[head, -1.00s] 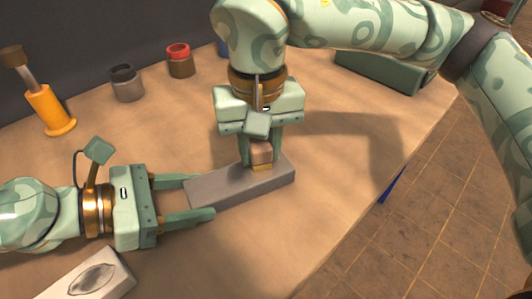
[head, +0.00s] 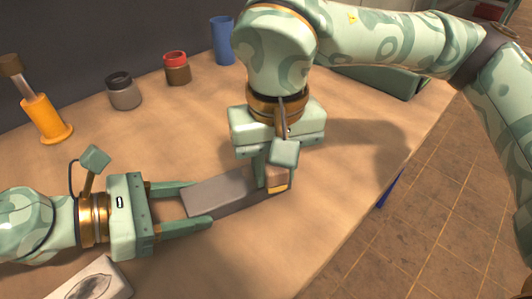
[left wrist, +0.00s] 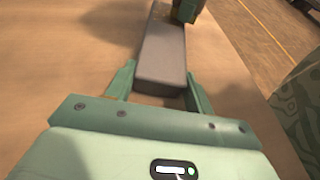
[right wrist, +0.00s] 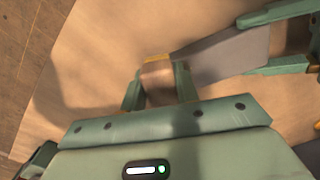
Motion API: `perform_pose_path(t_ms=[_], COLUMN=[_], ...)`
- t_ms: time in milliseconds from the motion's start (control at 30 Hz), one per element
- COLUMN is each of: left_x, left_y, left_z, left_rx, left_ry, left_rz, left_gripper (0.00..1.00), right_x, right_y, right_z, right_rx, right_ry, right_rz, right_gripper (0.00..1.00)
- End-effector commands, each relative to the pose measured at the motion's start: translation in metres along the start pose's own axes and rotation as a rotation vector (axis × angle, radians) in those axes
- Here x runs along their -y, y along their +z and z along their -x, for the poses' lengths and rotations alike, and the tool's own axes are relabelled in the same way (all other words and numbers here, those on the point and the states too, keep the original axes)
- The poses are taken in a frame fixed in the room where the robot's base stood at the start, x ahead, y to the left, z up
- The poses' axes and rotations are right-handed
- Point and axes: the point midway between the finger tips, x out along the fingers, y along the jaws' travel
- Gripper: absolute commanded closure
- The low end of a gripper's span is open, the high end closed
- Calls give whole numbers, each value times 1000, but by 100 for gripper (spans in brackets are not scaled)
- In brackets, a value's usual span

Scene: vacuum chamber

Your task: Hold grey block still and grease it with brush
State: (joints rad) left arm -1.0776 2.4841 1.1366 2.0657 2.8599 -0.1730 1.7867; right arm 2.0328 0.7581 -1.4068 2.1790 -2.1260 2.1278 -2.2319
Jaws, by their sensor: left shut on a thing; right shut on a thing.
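The grey block (head: 222,188) is a long flat bar lying on the table. My left gripper (head: 197,204) is shut on its left end, one finger along each side; the left wrist view shows the block (left wrist: 163,55) between the fingers. My right gripper (head: 277,180) points down over the block's right end and is shut on the brush (head: 277,178), a small brown piece with a yellow lower edge. The brush (right wrist: 158,80) also shows between the fingers in the right wrist view. Its lower edge is at the block's top; whether it touches is hard to tell.
An orange stand (head: 46,120) with a brown-topped rod, a grey jar (head: 123,92), a red-lidded jar (head: 176,68) and a blue cylinder (head: 222,42) stand along the back. A white card with a dark oval drawing (head: 95,283) lies at front left. The table's right edge drops to tiled floor.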

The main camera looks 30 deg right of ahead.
Motion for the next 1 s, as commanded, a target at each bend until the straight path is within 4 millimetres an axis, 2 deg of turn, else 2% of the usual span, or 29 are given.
perform_pose_path(t_ms=[67,767,1000], left_x=[0,0,0], left_y=[0,0,0], left_z=[0,0,0], left_rx=[1,1,0], left_ry=[1,0,0], left_rz=[0,0,0], left_gripper=[80,80,80], right_x=[-2,12,12], right_y=[7,-57,-57], right_z=[0,0,28], right_rx=[-1,-1,-3], right_ry=[1,0,0], right_rz=[2,-1,0], right_gripper=[88,88,88])
